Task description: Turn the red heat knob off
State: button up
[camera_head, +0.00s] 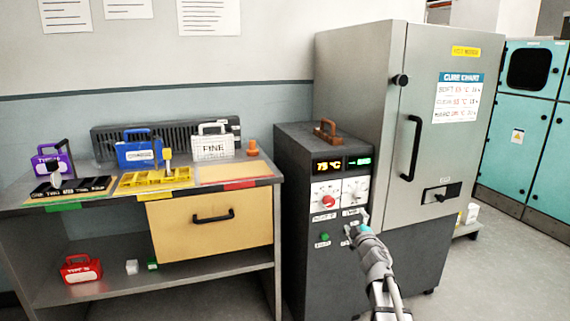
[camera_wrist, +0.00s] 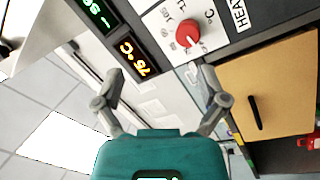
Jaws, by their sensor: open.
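The red heat knob (camera_head: 328,200) sits on a white dial plate on the front of the dark control box (camera_head: 300,255), below an orange display. In the wrist view the red knob (camera_wrist: 188,33) shows near the top, beside a label reading HEA, and the orange display (camera_wrist: 133,58) shows 75 °C. My gripper (camera_head: 357,224) is in front of the box, below and to the right of the knob. In the wrist view my gripper (camera_wrist: 165,88) has its two fingers spread apart with nothing between them. The knob lies beyond the fingertips, and I see no contact.
A second white dial (camera_head: 355,190) is right of the knob, and a green button (camera_head: 322,239) is below. The grey oven cabinet (camera_head: 395,110) stands close behind on the right. The workbench with a yellow drawer (camera_head: 210,225) stands left.

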jog(key=s+d+f+m+g+h, duration=0.4)
jog(key=s+f+m+g+h, duration=0.3)
jog(key=s+f+m+g, duration=0.55)
jog(key=s+a+f+g+y, duration=0.3)
jog(key=s+a+f, duration=0.15)
jog(key=s, duration=0.45)
jog(key=s+a+f+g+y, duration=0.2)
jog(key=s+a+f+g, duration=0.15)
jog(key=s+a, duration=0.4)
notch_tip(320, 180, up, 32)
jog(key=s+d+p, duration=0.1)
jog(key=d+p, duration=0.1)
jog(key=p, duration=2.9)
jog(key=shift+f+p, duration=0.25)
jog(key=shift+p, duration=0.15)
